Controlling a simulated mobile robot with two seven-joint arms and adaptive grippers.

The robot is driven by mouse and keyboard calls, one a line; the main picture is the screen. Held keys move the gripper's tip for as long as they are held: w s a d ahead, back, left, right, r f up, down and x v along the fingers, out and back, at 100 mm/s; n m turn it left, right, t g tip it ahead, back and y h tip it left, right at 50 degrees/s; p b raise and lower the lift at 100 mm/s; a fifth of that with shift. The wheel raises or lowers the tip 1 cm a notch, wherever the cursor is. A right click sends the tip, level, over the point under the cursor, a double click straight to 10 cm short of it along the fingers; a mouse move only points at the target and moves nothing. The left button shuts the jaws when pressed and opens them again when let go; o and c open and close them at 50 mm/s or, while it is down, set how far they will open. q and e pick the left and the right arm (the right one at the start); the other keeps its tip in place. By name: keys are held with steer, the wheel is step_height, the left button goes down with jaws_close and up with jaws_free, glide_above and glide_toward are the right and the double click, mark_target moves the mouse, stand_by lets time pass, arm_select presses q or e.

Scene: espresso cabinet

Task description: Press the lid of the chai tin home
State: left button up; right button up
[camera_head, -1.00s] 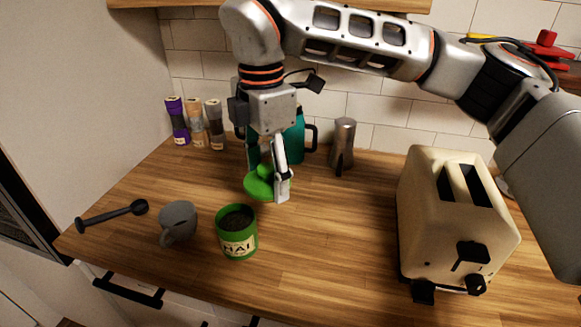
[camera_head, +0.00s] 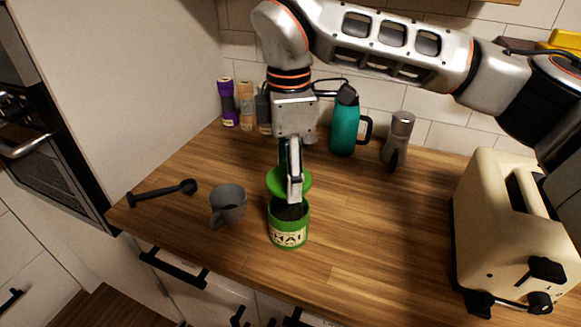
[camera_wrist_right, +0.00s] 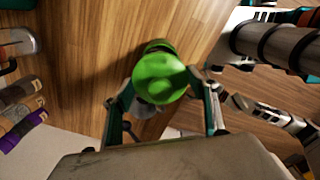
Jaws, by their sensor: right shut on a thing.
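The chai tin (camera_head: 289,236) is a green can with a pale label, upright on the counter near its front edge. Its dark contents show at the open mouth. The green lid (camera_head: 274,185) is in my right gripper (camera_head: 292,190), which is shut on it. The lid is above the back part of the tin's mouth, apart from the front rim; whether it touches the back rim is hidden. In the right wrist view the lid (camera_wrist_right: 165,78) is between the fingers and covers most of the tin (camera_wrist_right: 156,46). My left gripper is not in view.
A grey mug (camera_head: 228,205) stands just left of the tin, with a dark scoop (camera_head: 160,193) beyond it. A teal jug (camera_head: 344,128), a moka pot (camera_head: 398,140) and several jars (camera_head: 246,105) stand behind. A cream toaster (camera_head: 500,225) is at right. Counter between tin and toaster is clear.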

step_height(320, 180, down, 3)
steer(key=shift+f+b, duration=0.2)
steer(key=shift+b, duration=0.5)
steer(key=shift+f+b, duration=0.6)
steer(key=shift+f, duration=0.3)
steer(key=shift+f, duration=0.15)
stand_by(1.2)
steer(key=o, duration=1.4)
steer(key=shift+o, duration=0.2)
